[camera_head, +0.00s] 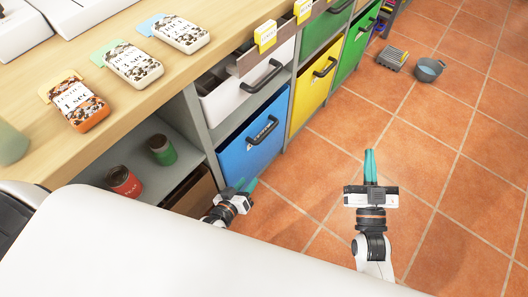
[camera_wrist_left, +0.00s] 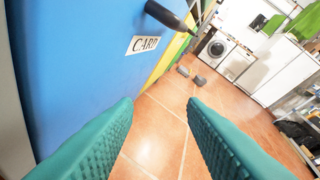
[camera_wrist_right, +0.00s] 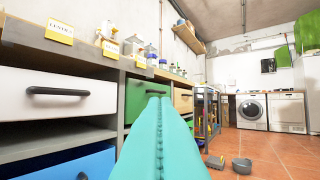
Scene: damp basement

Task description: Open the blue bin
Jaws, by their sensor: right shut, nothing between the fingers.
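The blue bin (camera_head: 250,145) sits in the lower row of the shelving unit, its front upright, with a black handle (camera_head: 262,130). In the left wrist view the blue front (camera_wrist_left: 70,60) is close on the left, with a "CARD" label (camera_wrist_left: 144,44) and part of the handle (camera_wrist_left: 165,14). My left gripper (camera_head: 246,186) is just below and in front of the blue bin, its teal fingers apart and empty. My right gripper (camera_head: 370,155) is over the floor to the right, fingers together and empty. The right wrist view shows the blue bin's top edge (camera_wrist_right: 70,160) at lower left.
A yellow bin (camera_head: 313,80) and a green bin (camera_head: 355,45) stand beyond the blue one. A white drawer (camera_head: 240,90) is above it. Cans (camera_head: 161,150) stand on the open shelf to the left. A grey bucket (camera_head: 429,69) is on the floor. The tiled floor in front is clear.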

